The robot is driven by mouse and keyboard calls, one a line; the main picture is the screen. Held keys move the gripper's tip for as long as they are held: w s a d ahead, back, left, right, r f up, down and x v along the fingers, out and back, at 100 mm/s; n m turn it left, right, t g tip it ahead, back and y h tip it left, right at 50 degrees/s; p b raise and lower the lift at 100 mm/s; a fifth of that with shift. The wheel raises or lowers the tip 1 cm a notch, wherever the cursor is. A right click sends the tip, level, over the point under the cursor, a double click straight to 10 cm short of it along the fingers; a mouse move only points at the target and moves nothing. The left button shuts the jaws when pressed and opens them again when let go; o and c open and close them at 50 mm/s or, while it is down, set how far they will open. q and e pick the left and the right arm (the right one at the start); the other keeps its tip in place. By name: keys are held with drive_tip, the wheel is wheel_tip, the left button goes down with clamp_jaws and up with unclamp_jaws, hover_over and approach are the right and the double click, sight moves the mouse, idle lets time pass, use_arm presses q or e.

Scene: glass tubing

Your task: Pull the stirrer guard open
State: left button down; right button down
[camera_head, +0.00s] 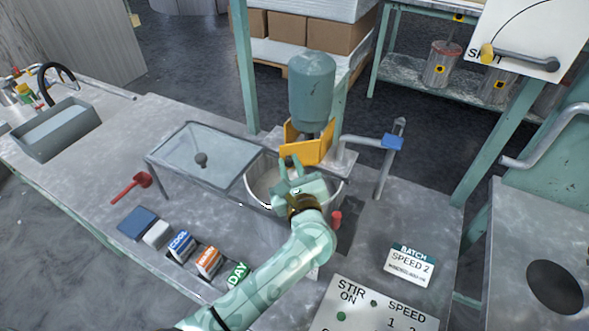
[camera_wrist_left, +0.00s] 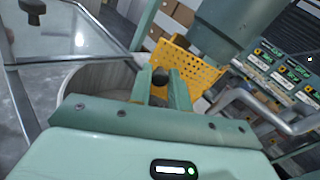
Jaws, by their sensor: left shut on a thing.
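The stirrer guard (camera_head: 319,151) is a yellow perforated panel below the green stirrer motor (camera_head: 312,88), at the back of the round vessel (camera_head: 258,178). It also shows in the left wrist view (camera_wrist_left: 203,75). My left gripper (camera_head: 290,168) is over the vessel, in front of the guard. In the left wrist view its fingers (camera_wrist_left: 161,85) are shut on a black knob (camera_wrist_left: 160,74) at the guard's near side. How the knob joins the guard is hidden by the fingers. My right gripper is not in view.
A framed glass panel (camera_head: 208,150) with a dark knob lies left of the vessel. A pipe with a blue handle (camera_head: 392,142) stands to the right. A red scoop (camera_head: 132,186), label blocks (camera_head: 181,244) and a batch card (camera_head: 410,264) lie on the bench.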

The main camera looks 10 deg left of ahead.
use_arm(q)
drive_tip(key=shift+s+d+f+n+y, duration=0.15)
drive_tip(key=shift+n+y, duration=0.15)
drive_tip(key=shift+y, duration=0.2)
drive_tip(key=shift+g, duration=0.3)
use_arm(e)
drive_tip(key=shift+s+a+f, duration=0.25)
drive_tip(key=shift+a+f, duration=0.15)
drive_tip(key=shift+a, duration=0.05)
use_arm(q)
drive_tip(key=c, duration=1.3)
unclamp_jaws()
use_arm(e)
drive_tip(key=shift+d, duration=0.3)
use_arm(q)
drive_tip(key=shift+r, duration=0.2)
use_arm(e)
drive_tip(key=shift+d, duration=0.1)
